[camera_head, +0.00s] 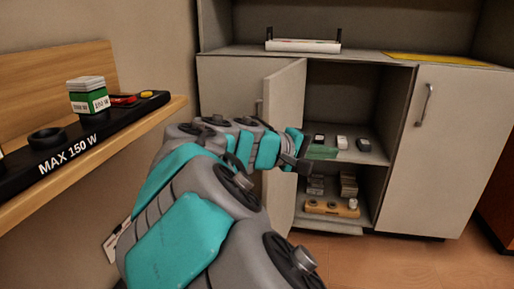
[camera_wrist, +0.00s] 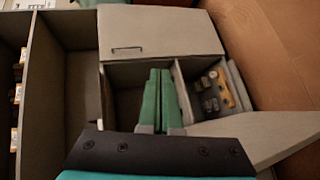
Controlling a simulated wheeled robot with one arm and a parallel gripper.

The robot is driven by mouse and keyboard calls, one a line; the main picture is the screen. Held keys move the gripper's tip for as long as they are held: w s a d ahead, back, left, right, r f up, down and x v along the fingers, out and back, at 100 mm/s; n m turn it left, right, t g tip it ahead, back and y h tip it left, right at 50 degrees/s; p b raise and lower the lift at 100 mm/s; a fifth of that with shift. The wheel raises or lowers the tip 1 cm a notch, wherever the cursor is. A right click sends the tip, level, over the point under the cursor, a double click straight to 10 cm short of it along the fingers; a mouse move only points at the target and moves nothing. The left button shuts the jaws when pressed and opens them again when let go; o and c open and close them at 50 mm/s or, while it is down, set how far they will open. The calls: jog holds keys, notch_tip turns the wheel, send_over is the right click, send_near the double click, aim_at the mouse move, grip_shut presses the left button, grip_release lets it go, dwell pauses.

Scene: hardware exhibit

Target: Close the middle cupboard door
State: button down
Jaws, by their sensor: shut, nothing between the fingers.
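The middle cupboard door (camera_head: 287,135) stands open, swung out on the left side of its opening. Its inner face shows at the lower right of the wrist view (camera_wrist: 265,132). My gripper (camera_head: 325,152) has green fingers held together with nothing between them. The wrist view shows the closed fingers (camera_wrist: 160,74) pointing across the opening. My arm hides part of the door, and I cannot tell whether the gripper touches it.
The right door (camera_head: 446,145) is shut, with a metal handle (camera_head: 425,105). Small items stand on the cupboard shelves, including a yellow-orange tray (camera_head: 332,208) on the lower one. A router-like box (camera_head: 303,45) sits on top. A wooden wall shelf (camera_head: 150,118) juts out at left.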

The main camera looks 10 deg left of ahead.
jog(key=s+a+n+t+y+b, duration=0.2)
jog(key=a+n+t+y, duration=0.35)
jog(key=a, duration=2.05)
jog(key=w+d+t+h+b, duration=0.1)
jog(key=w+d, duration=0.6)
jog(key=w, duration=0.1)
jog(key=shift+d+f+t, duration=0.35)
jog(key=shift+d, duration=0.05)
jog(key=shift+d+n+h, duration=0.1)
jog(key=shift+n+h, duration=0.15)
